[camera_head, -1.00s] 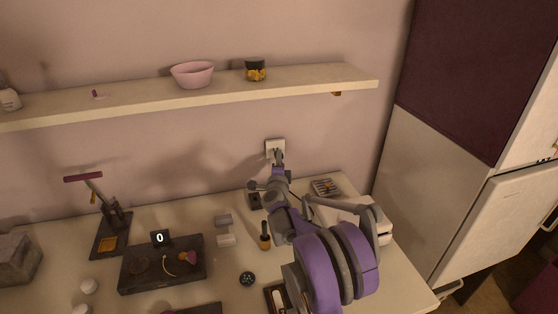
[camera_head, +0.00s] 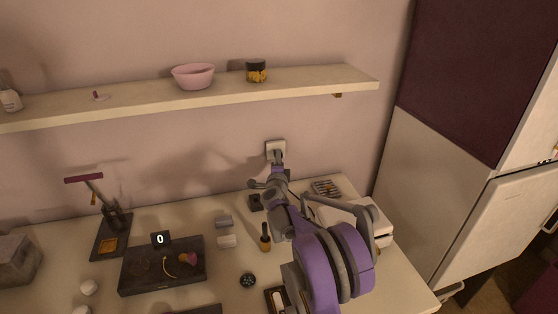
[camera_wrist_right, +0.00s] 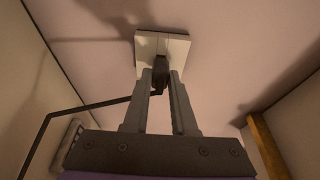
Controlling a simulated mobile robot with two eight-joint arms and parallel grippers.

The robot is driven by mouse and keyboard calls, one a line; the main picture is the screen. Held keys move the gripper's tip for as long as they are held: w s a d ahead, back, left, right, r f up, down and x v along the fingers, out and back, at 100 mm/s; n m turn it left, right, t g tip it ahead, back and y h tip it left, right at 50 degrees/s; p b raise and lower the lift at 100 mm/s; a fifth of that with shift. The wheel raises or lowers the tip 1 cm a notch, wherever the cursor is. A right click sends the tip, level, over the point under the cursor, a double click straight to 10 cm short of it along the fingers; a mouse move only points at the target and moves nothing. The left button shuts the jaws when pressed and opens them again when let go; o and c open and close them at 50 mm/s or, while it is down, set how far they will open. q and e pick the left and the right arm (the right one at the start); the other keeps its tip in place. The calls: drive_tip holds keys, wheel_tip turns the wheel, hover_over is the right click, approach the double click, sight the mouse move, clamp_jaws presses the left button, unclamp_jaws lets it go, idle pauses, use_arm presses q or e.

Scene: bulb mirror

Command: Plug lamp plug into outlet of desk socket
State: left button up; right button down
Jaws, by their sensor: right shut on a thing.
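The desk socket (camera_head: 270,146) is a pale square plate on the wall above the back of the desk. It also shows in the right wrist view (camera_wrist_right: 178,46). My right gripper (camera_head: 278,158) is up against the plate's lower part. In the right wrist view its fingers (camera_wrist_right: 162,82) are shut on the dark lamp plug (camera_wrist_right: 162,66), which lies in front of the plate. The plug's front end is hidden, so I cannot tell how far it is in the outlet. A thin dark cord (camera_wrist_right: 88,106) runs left from near the fingers. My left gripper is not in view.
A shelf (camera_head: 300,87) with a pink bowl (camera_head: 193,76) and a jar (camera_head: 256,71) hangs above the socket. A dark tray (camera_head: 160,275), a small bottle (camera_head: 265,240) and other small things stand on the desk. A tall cabinet (camera_head: 425,170) is at the right.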

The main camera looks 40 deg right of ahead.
drive_tip(key=shift+w+d, duration=0.15)
drive_tip(key=shift+w, duration=0.15)
drive_tip(key=shift+s, duration=0.1)
drive_tip(key=shift+s+a, duration=0.4)
drive_tip(key=shift+s, duration=0.25)
drive_tip(key=shift+b, duration=0.4)
idle(1.2)
drive_tip(key=shift+w+d, duration=0.4)
drive_tip(key=shift+w, duration=0.3)
drive_tip(key=c, duration=0.6)
unclamp_jaws()
drive_tip(key=shift+c, duration=0.2)
drive_tip(key=shift+a, duration=0.1)
